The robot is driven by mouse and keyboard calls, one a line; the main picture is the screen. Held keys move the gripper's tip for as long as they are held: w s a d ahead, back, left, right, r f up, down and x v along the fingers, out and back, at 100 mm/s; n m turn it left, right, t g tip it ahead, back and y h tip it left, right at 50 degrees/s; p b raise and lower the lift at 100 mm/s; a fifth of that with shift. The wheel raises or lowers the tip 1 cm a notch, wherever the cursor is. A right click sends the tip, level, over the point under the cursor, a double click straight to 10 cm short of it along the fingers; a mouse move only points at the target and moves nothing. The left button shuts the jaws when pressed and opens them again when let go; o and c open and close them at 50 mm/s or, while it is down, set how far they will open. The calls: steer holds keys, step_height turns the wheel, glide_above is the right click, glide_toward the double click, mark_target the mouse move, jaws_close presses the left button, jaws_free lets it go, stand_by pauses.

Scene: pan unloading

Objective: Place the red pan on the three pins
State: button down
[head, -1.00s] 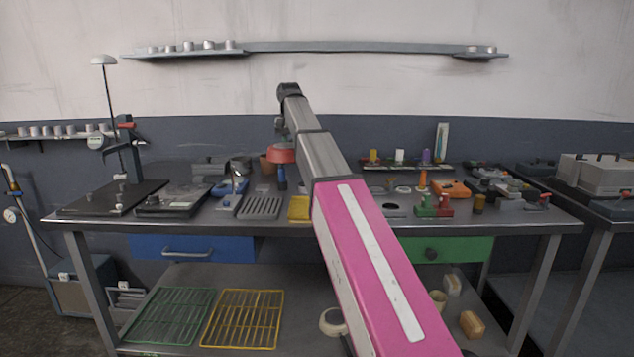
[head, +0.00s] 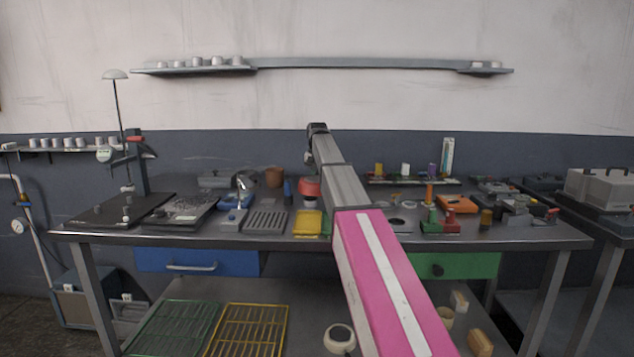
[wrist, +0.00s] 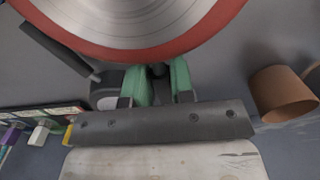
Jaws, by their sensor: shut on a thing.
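The red pan (head: 309,187) shows in the head view beside my arm, over the middle of the bench. In the wrist view the pan (wrist: 150,48) fills the top, with a red rim and a grey ringed metal face. My gripper (wrist: 158,82) has green fingers and is shut on the pan near its rim; the exact grip point is partly hidden. In the head view my gripper is mostly hidden by the arm. A dark board (head: 80,216) with three small upright pins (head: 127,200) lies at the left end of the bench, well away from the pan.
A brown pot (head: 275,177) stands at the back, also at the right of the wrist view (wrist: 284,93). A dark tray (head: 180,209), grey grate (head: 265,221) and yellow block (head: 307,223) lie between.

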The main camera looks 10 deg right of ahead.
steer(key=shift+f, duration=0.95)
steer(key=shift+f, duration=0.45)
steer(key=c, duration=1)
jaws_free()
steer(key=shift+r, duration=0.1)
step_height(320, 180, up, 13)
steer(key=shift+f, duration=0.1)
